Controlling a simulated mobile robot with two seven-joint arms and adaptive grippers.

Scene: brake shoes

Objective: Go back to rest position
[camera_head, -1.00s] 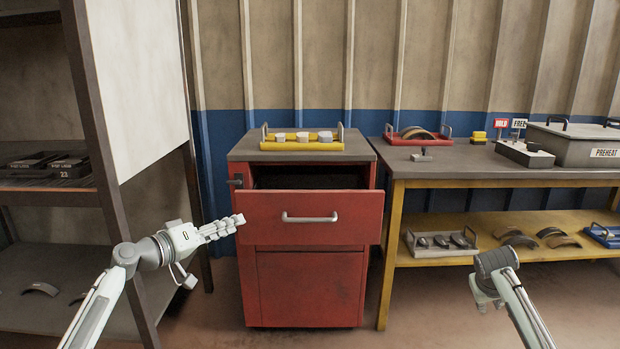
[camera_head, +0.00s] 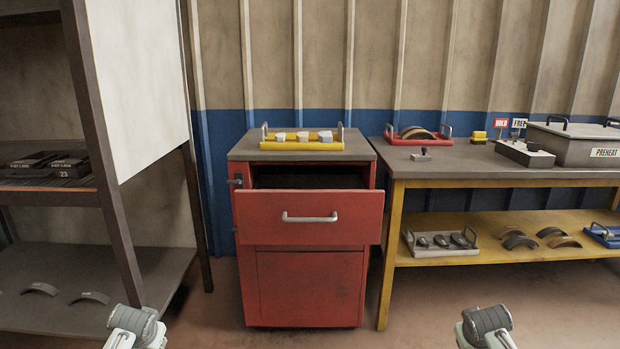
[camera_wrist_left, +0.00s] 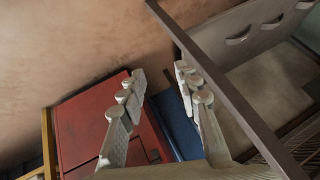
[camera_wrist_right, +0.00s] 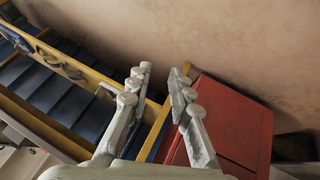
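My left gripper (camera_wrist_left: 158,85) shows in the left wrist view with its two fingers spread and nothing between them. My right gripper (camera_wrist_right: 160,80) shows in the right wrist view, its fingers apart and empty. In the head view only parts of my two arms show at the bottom edge, and the fingers are out of sight there. The red cabinet (camera_head: 307,285) stands ahead in the middle, with its top drawer (camera_head: 345,215) pulled open. Both arms are low and apart from the cabinet.
A yellow tray (camera_head: 300,146) with several light blocks sits on the cabinet. A workbench (camera_head: 480,172) stands at right with a red tray (camera_head: 418,141) and a preheat box (camera_head: 575,150). A shelf rack (camera_head: 100,140) stands at left. The floor before the cabinet is clear.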

